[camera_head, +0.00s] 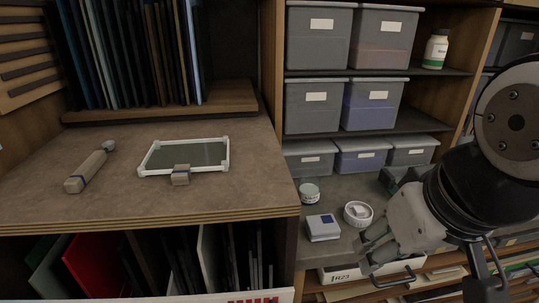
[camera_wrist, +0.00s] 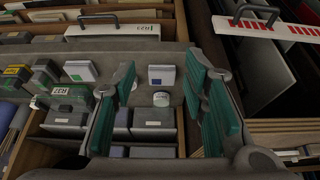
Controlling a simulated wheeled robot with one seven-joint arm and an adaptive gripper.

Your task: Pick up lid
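A round white piece with a raised bar across its middle (camera_head: 358,213), which looks like the lid, lies on the grey shelf in the head view. My gripper (camera_head: 371,249) is in front of it and a little to the right, apart from it. In the wrist view my gripper (camera_wrist: 163,65) is open, with green-padded fingers spread and nothing between them. The lid is not clearly visible there; the left finger seems to cover its area. A small round jar with a pale top (camera_head: 309,193) stands behind and left of the lid; it also shows in the wrist view (camera_wrist: 161,99).
A white box with a blue square (camera_head: 322,228) sits left of the lid. Grey bins (camera_head: 317,107) fill the shelves behind. A drawer with a handle (camera_head: 372,273) is below the shelf. The brown bench (camera_head: 120,203) holds a frame (camera_head: 190,155) and a handled tool (camera_head: 87,170).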

